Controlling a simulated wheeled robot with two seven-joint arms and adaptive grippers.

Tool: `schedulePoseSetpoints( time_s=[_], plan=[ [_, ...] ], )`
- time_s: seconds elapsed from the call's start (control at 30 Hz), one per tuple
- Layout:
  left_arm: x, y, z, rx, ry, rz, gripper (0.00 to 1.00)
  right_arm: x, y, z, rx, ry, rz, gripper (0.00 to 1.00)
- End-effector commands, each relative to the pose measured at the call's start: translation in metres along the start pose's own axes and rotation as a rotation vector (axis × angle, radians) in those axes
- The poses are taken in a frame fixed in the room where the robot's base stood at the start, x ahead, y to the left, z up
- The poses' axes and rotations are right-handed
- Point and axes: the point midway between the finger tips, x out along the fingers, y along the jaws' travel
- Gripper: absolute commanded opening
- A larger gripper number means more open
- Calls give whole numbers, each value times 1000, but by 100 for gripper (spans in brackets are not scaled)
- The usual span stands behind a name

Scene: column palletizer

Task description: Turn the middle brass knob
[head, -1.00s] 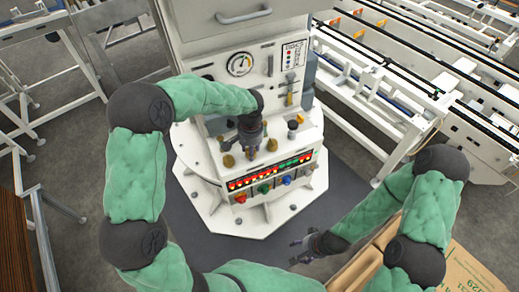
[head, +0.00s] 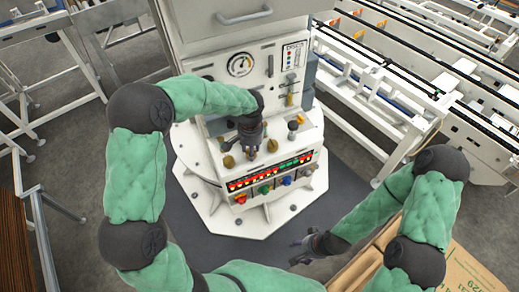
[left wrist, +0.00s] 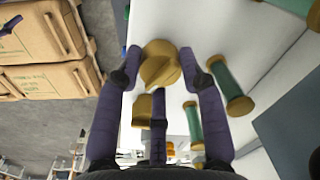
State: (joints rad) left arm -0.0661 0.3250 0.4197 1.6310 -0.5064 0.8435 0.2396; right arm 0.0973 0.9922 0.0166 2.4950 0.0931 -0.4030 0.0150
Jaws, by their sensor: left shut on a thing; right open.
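The control panel on the white machine (head: 205,150) carries a row of brass knobs. A left brass knob (head: 228,161) and a right brass knob (head: 272,146) show on either side of my left gripper (head: 250,147). That gripper points down onto the panel and hides the middle knob in the head view. In the left wrist view the middle brass knob (left wrist: 160,65) sits between the fingertips of my left gripper (left wrist: 162,58), which is shut on it. My right gripper (head: 299,251) is open and empty, low and well away from the panel.
Green cylinders with brass ends (left wrist: 208,120) stand beside the fingers in the left wrist view. A lit row of red and green indicators (head: 270,172) runs below the knobs. Cardboard boxes (head: 450,270) are at the lower right, and a conveyor (head: 400,100) is behind.

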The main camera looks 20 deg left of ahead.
Motion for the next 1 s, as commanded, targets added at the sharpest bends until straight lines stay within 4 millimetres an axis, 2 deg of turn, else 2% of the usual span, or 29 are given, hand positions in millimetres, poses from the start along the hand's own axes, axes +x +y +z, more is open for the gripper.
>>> schedulePoseSetpoints(
  time_s=[0.3,0.33,0.4,0.77,0.87,1.0],
  plan=[
    [2,3,3,2,-9,4,7,0,0,0,0,0,0,63],
    [2,3,3,2,-9,4,45,0,0,0,0,0,0,63],
    [2,3,3,2,-8,3,63,0,0,0,0,0,0,63],
    [0,1,1,1,-3,1,63,0,0,0,0,0,0,63],
    [-8,1,1,1,-2,0,63,0,0,0,0,0,0,63],
    [-29,2,1,0,0,1,63,0,0,0,0,0,0,63]
  ],
)
